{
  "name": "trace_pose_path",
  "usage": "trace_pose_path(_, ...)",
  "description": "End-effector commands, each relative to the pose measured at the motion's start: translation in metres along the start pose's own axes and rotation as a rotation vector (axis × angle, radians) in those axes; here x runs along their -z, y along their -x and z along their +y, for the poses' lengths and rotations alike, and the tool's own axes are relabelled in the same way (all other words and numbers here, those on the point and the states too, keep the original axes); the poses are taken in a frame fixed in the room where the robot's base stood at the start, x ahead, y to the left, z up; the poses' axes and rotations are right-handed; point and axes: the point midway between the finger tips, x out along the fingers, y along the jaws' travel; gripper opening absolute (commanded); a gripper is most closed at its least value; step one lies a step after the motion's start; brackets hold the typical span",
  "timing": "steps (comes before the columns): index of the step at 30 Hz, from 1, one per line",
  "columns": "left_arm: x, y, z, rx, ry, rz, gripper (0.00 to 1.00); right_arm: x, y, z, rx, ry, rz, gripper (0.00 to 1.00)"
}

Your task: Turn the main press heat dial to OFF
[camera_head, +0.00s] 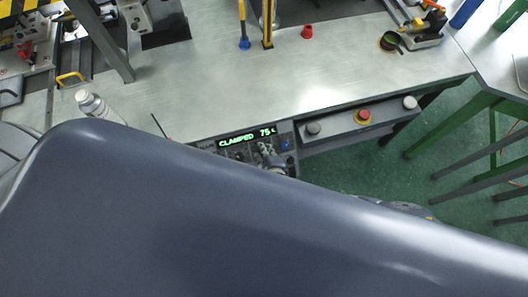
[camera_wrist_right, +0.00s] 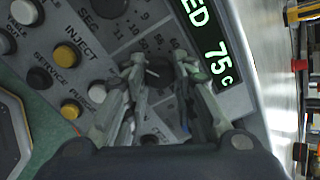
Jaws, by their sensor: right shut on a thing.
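The control panel (camera_wrist_right: 75,55) fills much of the right wrist view. A dark dial (camera_wrist_right: 159,76) with a pale pointer mark sits between the fingertips of my right gripper (camera_wrist_right: 157,69). The gripper is shut on this dial, and the fingers hide its sides and part of its scale. I cannot read its label. The green display (camera_wrist_right: 217,58) beside it reads 75 C; in the head view it reads CLAMPED 75 C. The right gripper also shows in the head view (camera_head: 268,156), partly hidden by my arm. My left gripper is not in view.
Another dark dial (camera_wrist_right: 106,5) marked SEC and several push buttons, including a yellow one (camera_wrist_right: 67,56) marked INJECT, are near the fingers. A red button (camera_head: 363,116) is on the bench front. The bench top (camera_head: 210,85) is mostly clear, with a white bottle (camera_head: 93,104) at left.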

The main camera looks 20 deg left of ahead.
Motion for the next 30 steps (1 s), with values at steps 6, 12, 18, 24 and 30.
trace_pose_path(6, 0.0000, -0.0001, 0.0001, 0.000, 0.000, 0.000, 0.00, 0.0011, -0.0001, 0.0006, 0.000, 0.041, 0.002, 0.01)
trace_pose_path(12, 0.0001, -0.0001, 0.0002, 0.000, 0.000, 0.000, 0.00, 0.0010, 0.0000, 0.0007, -0.001, 0.047, 0.002, 0.01)
trace_pose_path(18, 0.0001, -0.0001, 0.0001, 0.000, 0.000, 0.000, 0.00, 0.0009, 0.0000, 0.0007, -0.001, 0.047, 0.001, 0.01)
trace_pose_path(24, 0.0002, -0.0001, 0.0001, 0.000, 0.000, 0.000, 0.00, 0.0007, 0.0000, 0.0005, 0.000, 0.046, 0.001, 0.45)
trace_pose_path(30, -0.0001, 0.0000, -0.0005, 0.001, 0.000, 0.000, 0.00, 0.0003, 0.0000, 0.0002, 0.000, 0.045, 0.000, 0.45)
